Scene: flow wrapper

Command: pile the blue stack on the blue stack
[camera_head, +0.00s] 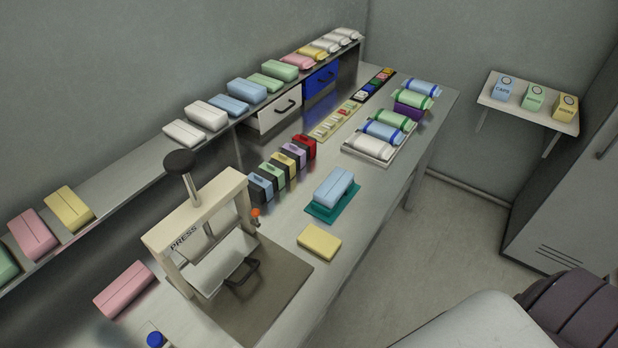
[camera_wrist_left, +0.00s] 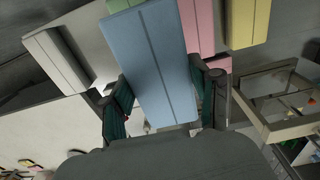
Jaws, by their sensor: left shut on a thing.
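A light blue stack (camera_wrist_left: 155,65) with a dark seam is between the two teal-padded fingers of my left gripper (camera_wrist_left: 160,80) in the left wrist view. The gripper is shut on it, with a finger along each side. My left gripper and this stack do not show in the head view. There, a light blue stack (camera_head: 334,186) lies on a teal mat (camera_head: 322,212) on the bench. My right gripper is in neither view.
A press (camera_head: 196,215) stands on the bench, with a pink stack (camera_head: 125,289) at its left. A yellow stack (camera_head: 319,241) lies near the mat. A tray (camera_head: 350,150) of wrapped packs is farther back. The shelf (camera_head: 125,180) has a bare stretch.

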